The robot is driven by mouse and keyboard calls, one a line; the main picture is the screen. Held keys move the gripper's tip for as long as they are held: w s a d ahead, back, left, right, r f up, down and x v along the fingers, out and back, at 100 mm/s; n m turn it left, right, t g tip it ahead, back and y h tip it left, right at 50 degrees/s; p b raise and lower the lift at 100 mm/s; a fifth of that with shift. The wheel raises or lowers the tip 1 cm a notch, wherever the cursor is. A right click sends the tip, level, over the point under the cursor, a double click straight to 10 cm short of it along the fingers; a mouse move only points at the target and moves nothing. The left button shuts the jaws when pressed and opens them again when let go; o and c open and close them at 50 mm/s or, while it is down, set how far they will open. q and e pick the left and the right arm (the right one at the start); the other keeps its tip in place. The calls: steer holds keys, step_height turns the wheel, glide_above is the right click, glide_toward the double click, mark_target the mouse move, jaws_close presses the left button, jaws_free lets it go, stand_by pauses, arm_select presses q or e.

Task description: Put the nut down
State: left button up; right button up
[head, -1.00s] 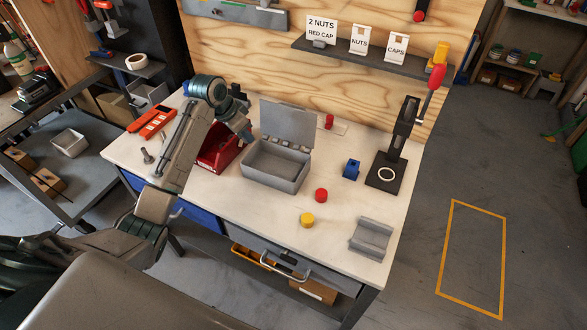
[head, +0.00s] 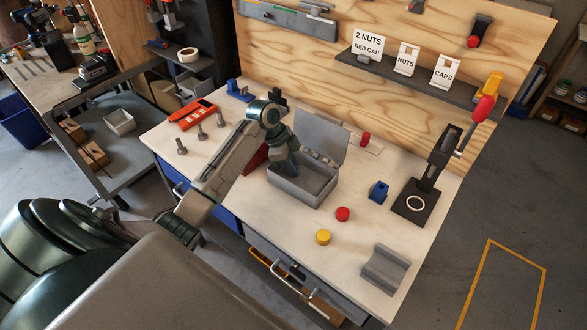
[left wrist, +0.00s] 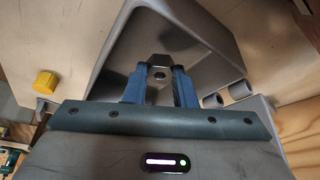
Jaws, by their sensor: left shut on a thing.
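My left gripper (head: 291,172) points down into the left part of the open grey box (head: 297,194) on the workbench. In the left wrist view its blue fingers (left wrist: 159,82) are shut on a metal nut (left wrist: 158,64). The grey box (left wrist: 208,38) shows around and beneath the nut there. I cannot tell whether the nut touches the box floor. The nut is hidden in the head view. The box lid (head: 323,135) stands open at the back. My right gripper is not in view.
A red cap (head: 342,214) and a yellow cap (head: 323,237) lie in front of the box. A blue block (head: 378,191), a black lever press (head: 416,204) and a grey cradle (head: 385,268) stand to the right. Signs (head: 367,45) stand on the shelf.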

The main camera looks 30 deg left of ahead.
arm_select(q)
step_height(320, 180, down, 2)
steer(key=shift+f+p, duration=0.15)
steer(key=shift+p, duration=0.15)
steer(key=shift+f, duration=0.25)
steer(key=o, duration=1)
steer(key=shift+a+r, duration=0.1)
steer(key=shift+r, duration=0.15)
steer(key=shift+b+v, duration=1.85)
steer(key=shift+v, duration=4.1)
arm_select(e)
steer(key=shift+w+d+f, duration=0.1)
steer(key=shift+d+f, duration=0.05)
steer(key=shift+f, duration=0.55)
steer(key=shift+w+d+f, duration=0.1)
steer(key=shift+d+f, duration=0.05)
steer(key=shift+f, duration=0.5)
arm_select(q)
steer(key=shift+s+f, duration=0.1)
steer(key=shift+s, duration=0.05)
